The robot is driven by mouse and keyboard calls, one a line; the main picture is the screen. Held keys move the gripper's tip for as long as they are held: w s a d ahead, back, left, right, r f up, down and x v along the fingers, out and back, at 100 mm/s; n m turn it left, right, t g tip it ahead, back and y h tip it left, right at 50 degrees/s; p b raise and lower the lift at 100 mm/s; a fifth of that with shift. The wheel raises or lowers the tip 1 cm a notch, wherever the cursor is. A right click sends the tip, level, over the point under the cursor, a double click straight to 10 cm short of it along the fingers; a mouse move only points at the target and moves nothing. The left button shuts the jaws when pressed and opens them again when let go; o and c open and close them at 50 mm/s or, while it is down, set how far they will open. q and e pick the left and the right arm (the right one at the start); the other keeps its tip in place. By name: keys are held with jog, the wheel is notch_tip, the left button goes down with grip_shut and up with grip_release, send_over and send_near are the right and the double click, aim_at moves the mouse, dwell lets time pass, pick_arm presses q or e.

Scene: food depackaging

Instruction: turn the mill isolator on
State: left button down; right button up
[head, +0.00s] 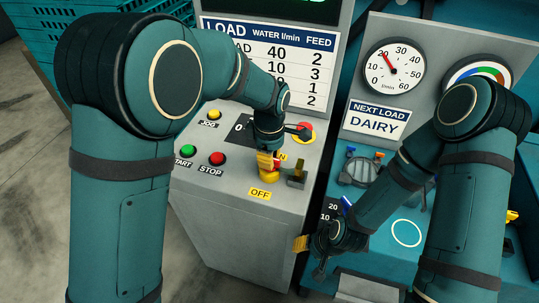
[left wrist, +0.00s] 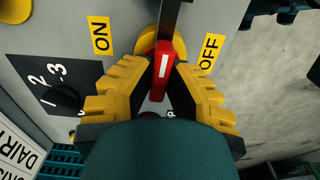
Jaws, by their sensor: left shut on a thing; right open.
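The mill isolator is a red handle (left wrist: 163,62) with a white stripe on a yellow disc (left wrist: 178,46). In the head view its yellow base (head: 269,177) sits on the grey console's sloping panel, mostly covered by my left gripper (head: 266,161). In the left wrist view, my left gripper (left wrist: 162,72) is shut on the red handle, a yellow finger on each side. The ON label (left wrist: 100,35) is left of the handle and the OFF label (left wrist: 209,52) right of it. My right gripper (head: 309,256) is open and empty, low right of the console.
A dark bracket (head: 297,178) stands close beside the isolator. A red button on yellow (head: 305,131) is behind. A blue bench (head: 440,255) stands right.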

pick_arm(q)
jog(key=shift+s+f+n, duration=0.1)
jog(key=shift+f+n, duration=0.05)
jog(key=shift+n, duration=0.15)
dwell(0.4)
jog(key=c, duration=0.9)
grip_release()
jog(key=shift+c, duration=0.2)
notch_tip(320, 180, up, 12)
